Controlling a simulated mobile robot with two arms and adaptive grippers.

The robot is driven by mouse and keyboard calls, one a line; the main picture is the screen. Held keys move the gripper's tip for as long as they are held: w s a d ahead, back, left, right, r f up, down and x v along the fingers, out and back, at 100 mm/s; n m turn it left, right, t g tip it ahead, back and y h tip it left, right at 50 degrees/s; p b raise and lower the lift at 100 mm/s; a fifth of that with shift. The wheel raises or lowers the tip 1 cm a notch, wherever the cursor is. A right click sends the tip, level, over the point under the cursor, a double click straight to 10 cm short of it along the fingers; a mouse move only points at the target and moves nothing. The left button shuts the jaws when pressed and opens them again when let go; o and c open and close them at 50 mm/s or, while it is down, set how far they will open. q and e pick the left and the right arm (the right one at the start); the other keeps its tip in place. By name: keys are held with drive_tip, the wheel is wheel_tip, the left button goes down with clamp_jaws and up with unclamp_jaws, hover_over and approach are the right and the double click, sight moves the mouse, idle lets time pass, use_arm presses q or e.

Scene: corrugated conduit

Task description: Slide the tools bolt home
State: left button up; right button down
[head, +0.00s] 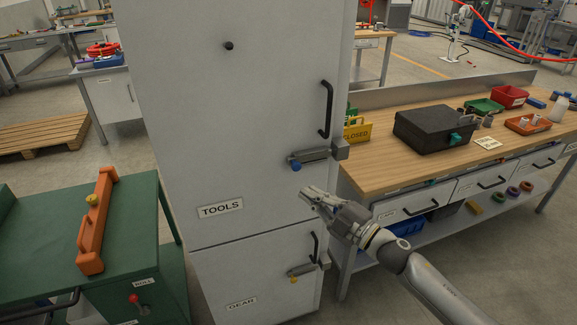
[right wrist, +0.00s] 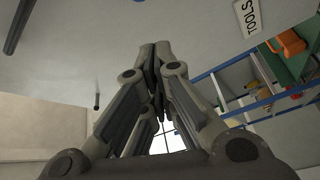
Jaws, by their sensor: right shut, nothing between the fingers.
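The tools door (head: 255,110) is the upper door of a tall grey cabinet, with a TOOLS label (head: 220,208). Its bolt (head: 308,160) is a grey bar with a blue knob (head: 295,167) at its left end, just below the dark door handle (head: 326,110). The bar reaches right to a grey block (head: 341,149) at the cabinet's edge. My right gripper (head: 306,191) is shut and empty, a little below the blue knob and apart from it. In the right wrist view its fingers (right wrist: 157,50) meet, with the TOOLS label (right wrist: 247,16) at top right. My left gripper is out of view.
The lower GEAR door (head: 255,275) has its own handle and a bolt with a yellow knob (head: 294,280). A wooden workbench (head: 385,172) with a black case (head: 434,130) stands right. A green cabinet (head: 130,225) with an orange level (head: 95,222) stands left.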

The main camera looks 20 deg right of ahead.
drive_tip(key=shift+s+a+r+n+y, duration=0.1)
drive_tip(key=shift+a+r+n+y, duration=0.1)
drive_tip(key=shift+r, duration=0.15)
drive_tip(key=shift+s+a+r+n+y, duration=0.1)
drive_tip(key=shift+r+n, duration=0.1)
drive_tip(key=shift+r, duration=0.15)
drive_tip(key=shift+w, duration=0.2)
drive_tip(key=w+a+p, duration=0.1)
drive_tip(key=w+p, duration=0.2)
drive_tip(key=w, duration=0.6)
drive_tip(key=shift+a+f+p, duration=0.2)
drive_tip(key=shift+p, duration=0.1)
